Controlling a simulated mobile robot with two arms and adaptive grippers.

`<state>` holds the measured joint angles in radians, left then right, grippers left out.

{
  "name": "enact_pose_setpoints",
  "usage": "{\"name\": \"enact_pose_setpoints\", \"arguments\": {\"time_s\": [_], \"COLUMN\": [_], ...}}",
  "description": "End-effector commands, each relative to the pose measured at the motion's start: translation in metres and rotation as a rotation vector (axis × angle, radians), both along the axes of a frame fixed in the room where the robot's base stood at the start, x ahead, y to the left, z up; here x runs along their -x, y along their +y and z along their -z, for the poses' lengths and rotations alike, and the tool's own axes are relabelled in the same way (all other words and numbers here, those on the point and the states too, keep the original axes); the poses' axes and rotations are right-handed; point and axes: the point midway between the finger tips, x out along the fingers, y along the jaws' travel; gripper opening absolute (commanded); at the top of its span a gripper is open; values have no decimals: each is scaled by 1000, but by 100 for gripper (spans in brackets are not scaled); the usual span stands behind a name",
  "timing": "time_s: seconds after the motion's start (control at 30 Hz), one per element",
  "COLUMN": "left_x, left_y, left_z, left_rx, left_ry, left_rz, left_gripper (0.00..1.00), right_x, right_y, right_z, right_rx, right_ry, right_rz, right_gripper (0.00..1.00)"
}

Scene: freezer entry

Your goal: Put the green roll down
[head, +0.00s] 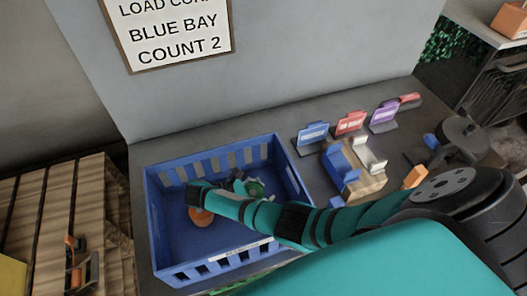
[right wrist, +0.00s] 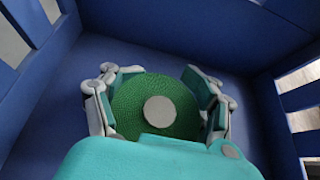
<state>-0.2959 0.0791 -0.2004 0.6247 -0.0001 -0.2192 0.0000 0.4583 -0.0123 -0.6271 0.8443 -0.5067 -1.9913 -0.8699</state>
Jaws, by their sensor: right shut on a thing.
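My right gripper (head: 240,187) reaches down inside the blue crate (head: 160,230). It is shut on the green roll (head: 257,190), which shows beside the fingers, partly hidden by my arm. In the right wrist view the right gripper (right wrist: 157,98) has its fingers on both sides of the green roll (right wrist: 132,108), whose pale round core faces the camera. Blue crate walls surround it. I cannot tell whether the roll touches the crate floor. My left gripper is not in view.
An orange round thing (head: 200,217) lies in the crate, left of the roll. Blue, red and purple signs (head: 349,124) stand on the grey counter to the right, by a wooden block (head: 372,182) with blue and white pieces. A wall sign (head: 178,33) reads "BLUE BAY COUNT 2".

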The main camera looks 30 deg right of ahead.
Motion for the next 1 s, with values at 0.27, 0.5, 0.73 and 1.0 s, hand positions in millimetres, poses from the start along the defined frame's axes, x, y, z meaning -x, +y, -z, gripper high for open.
{"name": "enact_pose_setpoints", "arguments": {"time_s": [0.27,0.5,0.73,1.0], "left_x": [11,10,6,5], "left_y": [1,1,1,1], "left_z": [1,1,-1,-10], "left_rx": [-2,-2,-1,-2], "left_ry": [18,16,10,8], "left_rz": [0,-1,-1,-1], "left_gripper": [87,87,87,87], "right_x": [0,0,-1,-11], "right_y": [0,0,4,41], "right_z": [1,1,-3,-25], "right_rx": [0,0,-2,-3], "right_ry": [1,1,0,1], "right_rz": [0,0,-1,-1], "right_gripper": [82,97,97,97]}}
